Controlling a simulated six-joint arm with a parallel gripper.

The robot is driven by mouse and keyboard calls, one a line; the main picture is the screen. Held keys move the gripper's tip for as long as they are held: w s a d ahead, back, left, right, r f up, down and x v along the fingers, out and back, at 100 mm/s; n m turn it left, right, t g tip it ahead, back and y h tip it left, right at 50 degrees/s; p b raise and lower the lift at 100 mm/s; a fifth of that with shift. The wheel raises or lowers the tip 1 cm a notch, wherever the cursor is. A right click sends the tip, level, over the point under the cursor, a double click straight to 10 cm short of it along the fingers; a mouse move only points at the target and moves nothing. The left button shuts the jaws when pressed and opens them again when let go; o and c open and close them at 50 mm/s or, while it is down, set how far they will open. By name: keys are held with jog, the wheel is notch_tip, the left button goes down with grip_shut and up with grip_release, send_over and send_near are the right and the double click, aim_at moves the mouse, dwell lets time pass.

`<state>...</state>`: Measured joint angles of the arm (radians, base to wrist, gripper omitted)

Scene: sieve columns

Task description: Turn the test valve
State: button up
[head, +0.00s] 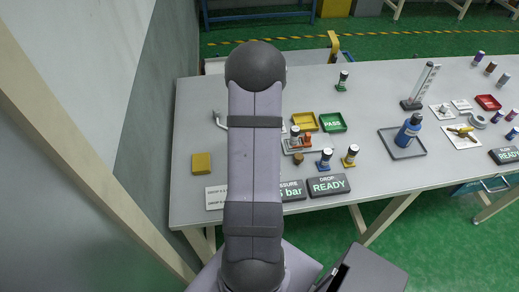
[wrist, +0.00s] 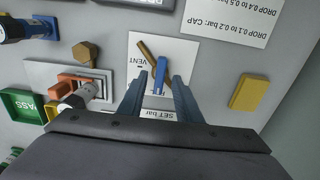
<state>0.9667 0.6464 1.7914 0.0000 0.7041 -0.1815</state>
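In the head view my arm hides the gripper and this card.
A yellow block (head: 202,163) lies left of my arm. A "READY" display (head: 328,186) stands at the front edge. A yellow tray (head: 304,122) and a green PASS tray (head: 333,122) lie beyond the fixture. Blue-based (head: 325,160) and yellow-based (head: 350,156) columns stand to the right.

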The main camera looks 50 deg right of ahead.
jog(key=shift+f, duration=0.8)
jog(key=shift+c, duration=0.3)
grip_shut()
